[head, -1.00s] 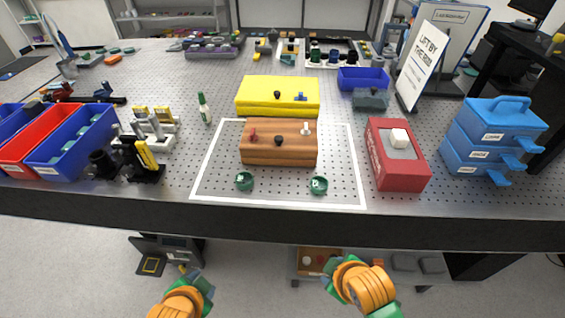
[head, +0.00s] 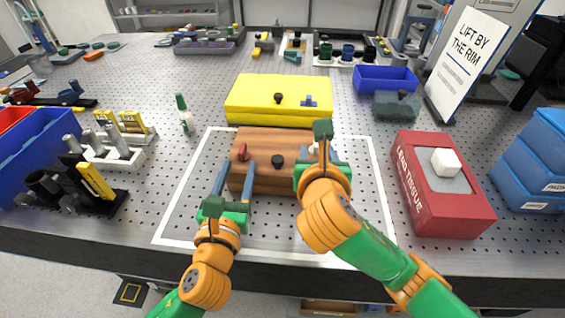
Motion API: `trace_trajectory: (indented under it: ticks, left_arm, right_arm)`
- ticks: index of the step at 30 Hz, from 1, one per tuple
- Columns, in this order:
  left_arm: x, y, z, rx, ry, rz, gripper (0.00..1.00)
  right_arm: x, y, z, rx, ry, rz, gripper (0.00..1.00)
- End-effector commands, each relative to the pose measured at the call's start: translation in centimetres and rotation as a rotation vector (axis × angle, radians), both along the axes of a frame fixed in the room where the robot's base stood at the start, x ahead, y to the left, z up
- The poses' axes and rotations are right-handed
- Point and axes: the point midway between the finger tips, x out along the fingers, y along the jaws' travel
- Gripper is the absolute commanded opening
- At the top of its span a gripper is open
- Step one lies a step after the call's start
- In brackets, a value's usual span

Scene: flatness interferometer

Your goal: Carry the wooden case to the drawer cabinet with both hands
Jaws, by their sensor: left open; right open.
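The wooden case (head: 268,146) lies flat on the bench inside a white outline. It has a red knob at its left, a black knob (head: 278,162) at the middle of its front and a pale knob at its right, partly covered. My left gripper (head: 233,180) is open at the case's front left, its fingers apart; I cannot tell whether they touch it. My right gripper (head: 322,158) is open over the case's right end and hides part of it. The blue drawer cabinet (head: 532,160) stands at the right edge, cut off by the frame.
A yellow case (head: 278,98) lies right behind the wooden case. A red tissue box (head: 440,190) stands to the right, between it and the cabinet.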

Motion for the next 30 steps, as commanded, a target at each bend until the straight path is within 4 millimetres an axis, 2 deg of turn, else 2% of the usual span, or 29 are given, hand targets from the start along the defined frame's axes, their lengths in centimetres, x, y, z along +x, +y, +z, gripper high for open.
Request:
trace_trajectory:
  ticks: [10, 21, 25, 30]
  left_arm:
    - [0.4, -0.1, 0.0, 0.001, 0.003, 0.000, 0.49]
    - [5.8, -0.8, -0.1, -0.001, 0.003, 0.002, 0.49]
    - [6.8, -1.0, -0.1, -0.001, 0.003, 0.002, 0.49]
    - [7.0, -1.0, -0.1, -0.002, 0.002, 0.001, 0.49]
  right_arm:
    - [0.4, -0.1, -0.1, -0.002, 0.001, -0.001, 0.49]
    - [5.3, -0.9, -2.3, 0.000, 0.002, -0.002, 0.49]
    - [6.2, -1.0, -2.7, 0.001, 0.002, -0.001, 0.49]
    - [6.5, -1.0, -2.7, 0.001, 0.000, 0.000, 0.49]
